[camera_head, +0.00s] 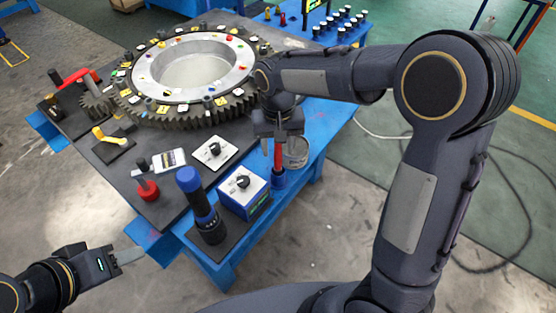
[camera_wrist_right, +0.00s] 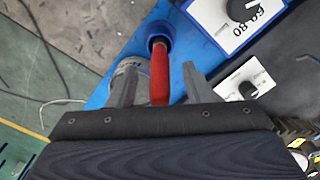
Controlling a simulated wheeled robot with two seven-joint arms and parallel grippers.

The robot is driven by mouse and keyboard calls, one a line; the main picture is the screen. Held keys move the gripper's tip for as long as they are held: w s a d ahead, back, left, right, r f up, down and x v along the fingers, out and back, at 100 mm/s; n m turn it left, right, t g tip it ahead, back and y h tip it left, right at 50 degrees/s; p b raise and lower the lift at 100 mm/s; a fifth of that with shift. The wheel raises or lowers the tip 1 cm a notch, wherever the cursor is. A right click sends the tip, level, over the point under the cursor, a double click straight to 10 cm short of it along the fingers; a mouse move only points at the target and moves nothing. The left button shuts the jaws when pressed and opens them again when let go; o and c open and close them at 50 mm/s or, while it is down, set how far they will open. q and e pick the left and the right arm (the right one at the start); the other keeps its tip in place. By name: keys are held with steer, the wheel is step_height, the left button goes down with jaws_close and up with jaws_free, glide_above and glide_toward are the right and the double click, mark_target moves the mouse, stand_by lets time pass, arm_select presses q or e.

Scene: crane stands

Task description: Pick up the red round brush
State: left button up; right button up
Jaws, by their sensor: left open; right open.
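A red handle (camera_head: 278,157), which I take to be the red round brush, stands upright in a blue holder (camera_head: 278,180) at the table's right edge. In the right wrist view the red handle (camera_wrist_right: 159,76) lies between the fingers, with the blue holder (camera_wrist_right: 159,33) at its far end. My right gripper (camera_head: 279,148) is open, its fingers on either side of the handle; I cannot tell whether they touch it. The brush head is not clearly visible. My left gripper (camera_head: 130,257) is open and empty at lower left, away from the table.
A clear round container (camera_head: 297,152) stands close beside the right gripper. A blue box with a dial (camera_head: 243,190), a dark blue flashlight (camera_head: 200,205) and a red round-based item (camera_head: 147,190) stand nearby. A large gear ring (camera_head: 190,115) fills the table's back.

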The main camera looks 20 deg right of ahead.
jaws_close()
